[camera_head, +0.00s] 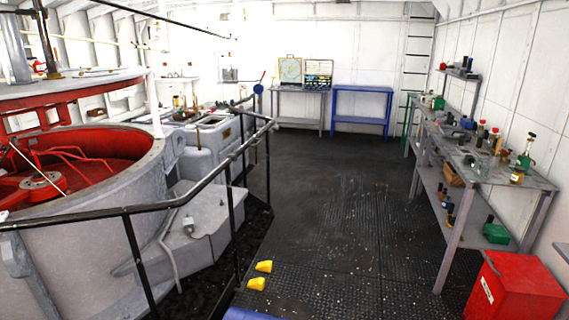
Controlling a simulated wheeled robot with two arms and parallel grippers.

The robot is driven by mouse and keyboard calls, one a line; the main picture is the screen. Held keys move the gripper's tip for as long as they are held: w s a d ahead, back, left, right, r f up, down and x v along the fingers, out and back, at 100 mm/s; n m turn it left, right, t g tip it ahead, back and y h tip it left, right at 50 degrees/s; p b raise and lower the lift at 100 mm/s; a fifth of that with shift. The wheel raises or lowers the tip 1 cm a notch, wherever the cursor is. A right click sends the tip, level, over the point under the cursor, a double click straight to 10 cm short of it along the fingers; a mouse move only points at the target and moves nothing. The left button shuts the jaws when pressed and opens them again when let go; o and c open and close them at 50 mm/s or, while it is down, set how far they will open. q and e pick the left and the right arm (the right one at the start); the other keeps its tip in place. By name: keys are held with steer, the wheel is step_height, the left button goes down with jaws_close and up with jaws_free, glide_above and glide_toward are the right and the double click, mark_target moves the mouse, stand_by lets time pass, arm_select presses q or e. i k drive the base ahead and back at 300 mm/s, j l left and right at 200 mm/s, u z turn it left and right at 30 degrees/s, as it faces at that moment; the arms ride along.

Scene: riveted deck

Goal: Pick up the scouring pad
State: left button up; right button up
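I cannot make out a scouring pad for certain in the head view. Many small items lie on the long grey workbench (530,180) along the right wall, but they are too small to tell apart. Neither of my grippers shows in this view.
Two yellow blocks (257,283) lie on the dark deck by the black railing (126,212). A red box (515,288) stands at the lower right. A blue table (361,89) stands at the back wall. A large grey drum (75,260) fills the left. The middle floor is clear.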

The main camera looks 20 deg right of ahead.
mark_target(468, 159)
steer(key=i+l+z, duration=0.6)
steer(key=z, duration=0.25)
steer(key=i+z, duration=0.6)
steer(key=i, duration=0.85)
steer(key=i+j+z, duration=0.15)
steer(key=i, duration=0.8)
steer(key=i+z, duration=0.15)
steer(key=i, duration=0.3)
steer(key=i+j+z, duration=0.15)
steer(key=i, duration=0.3)
steer(key=i+j+z, duration=0.15)
steer(key=i, duration=0.3)
